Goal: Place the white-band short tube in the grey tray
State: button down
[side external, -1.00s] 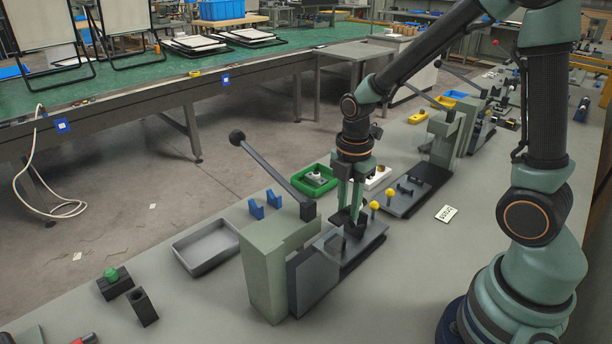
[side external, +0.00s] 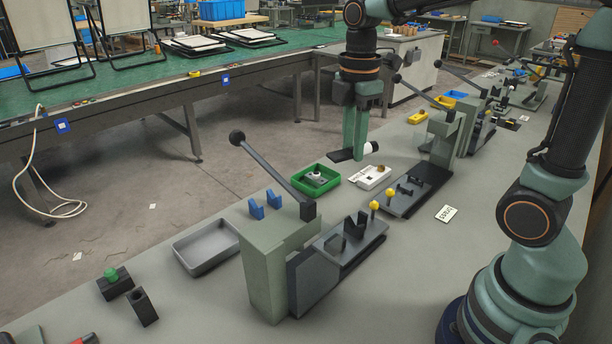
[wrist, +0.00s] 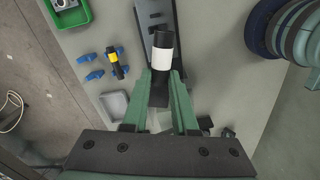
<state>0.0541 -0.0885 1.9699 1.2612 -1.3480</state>
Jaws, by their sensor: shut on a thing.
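My gripper (side external: 356,146) is raised above the bench, over the area beyond the green press, and shut on the white-band short tube. The tube (wrist: 162,48) is black with a white band. The grey tray (side external: 208,249) is on the bench left of the press and looks empty. It also shows in the wrist view (wrist: 115,104), left of the fingers. The gripper is well above and to the right of the tray in the side view.
A yellow-band tube (wrist: 115,64) rests on blue supports.

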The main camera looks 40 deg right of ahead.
jog(key=f+m, duration=0.1)
jog(key=m, duration=0.1)
jog(key=f+m, duration=0.1)
jog(key=m, duration=0.1)
jog(key=a+m, duration=0.1)
jog(key=m, duration=0.1)
jog(key=shift+f+m, duration=0.4)
jog(key=m, duration=0.1)
jog(key=f+m, duration=0.1)
jog(key=m, duration=0.1)
jog(key=shift+s+a+f, duration=0.1)
jog(key=shift+a, duration=0.05)
jog(key=w+a+r+m, duration=0.1)
jog(key=w+a+m, duration=0.3)
jog(key=w+m, duration=0.75)
jog(key=m, duration=1.6)
send_over(211, 249)
notch_tip(211, 249, down, 20)
jog(key=shift+f, duration=0.1)
